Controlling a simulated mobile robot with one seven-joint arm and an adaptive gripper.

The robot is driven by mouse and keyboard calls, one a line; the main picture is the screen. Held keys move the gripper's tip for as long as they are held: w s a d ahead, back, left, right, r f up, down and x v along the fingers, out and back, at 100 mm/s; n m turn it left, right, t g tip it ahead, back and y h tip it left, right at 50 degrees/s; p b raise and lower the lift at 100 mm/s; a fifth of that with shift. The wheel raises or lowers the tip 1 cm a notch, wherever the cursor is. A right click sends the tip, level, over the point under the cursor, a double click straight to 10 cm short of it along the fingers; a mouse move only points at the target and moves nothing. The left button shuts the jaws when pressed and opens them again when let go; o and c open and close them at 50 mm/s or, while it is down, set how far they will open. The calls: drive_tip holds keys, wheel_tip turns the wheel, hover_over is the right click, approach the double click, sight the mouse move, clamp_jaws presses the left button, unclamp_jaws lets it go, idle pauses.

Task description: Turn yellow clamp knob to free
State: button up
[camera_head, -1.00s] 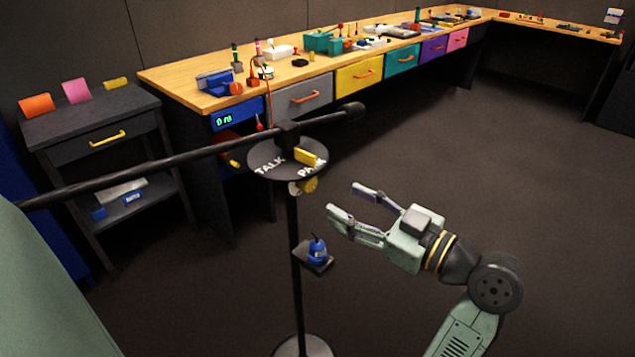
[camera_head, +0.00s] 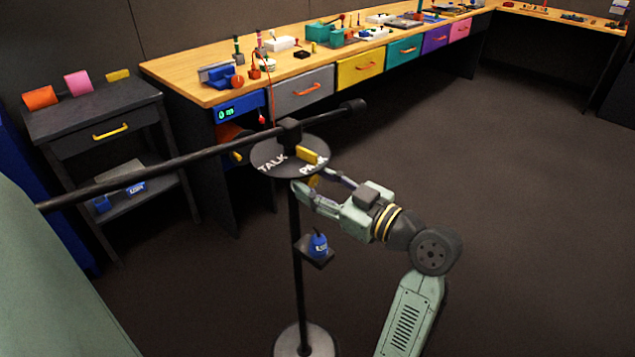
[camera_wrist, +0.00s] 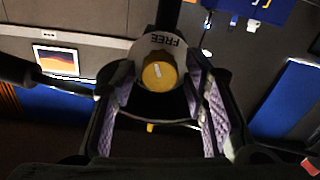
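The yellow clamp knob (camera_wrist: 159,75) shows in the wrist view on a white collar (camera_wrist: 160,42) marked FREE, which appears upside down. A pale pointer mark lies on the knob's face. In the head view the knob (camera_head: 314,181) is a small yellow patch below the round plate, partly hidden by my fingers. My gripper (camera_head: 313,188) is open at the stand's post, with its fingers around the knob. In the wrist view the two purple-padded fingers (camera_wrist: 160,100) stand left and right of the knob, with a gap visible on the right. Contact on the left is unclear.
A round black plate (camera_head: 277,163) marked TALK and PARK, with a yellow lever (camera_head: 307,156), sits above the knob. A long black boom (camera_head: 180,158) crosses the stand. A small shelf with a blue object (camera_head: 318,245) is below. Floor is clear to the right.

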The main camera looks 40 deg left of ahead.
clamp_jaws()
drive_tip(key=m+p, duration=0.1)
drive_tip(key=m, duration=0.2)
drive_tip(key=shift+r, duration=0.15)
drive_tip(key=shift+m+p, duration=0.35)
drive_tip(key=shift+m, duration=0.55)
drive_tip(key=shift+o, duration=1.4)
unclamp_jaws()
drive_tip(key=d, duration=1.2)
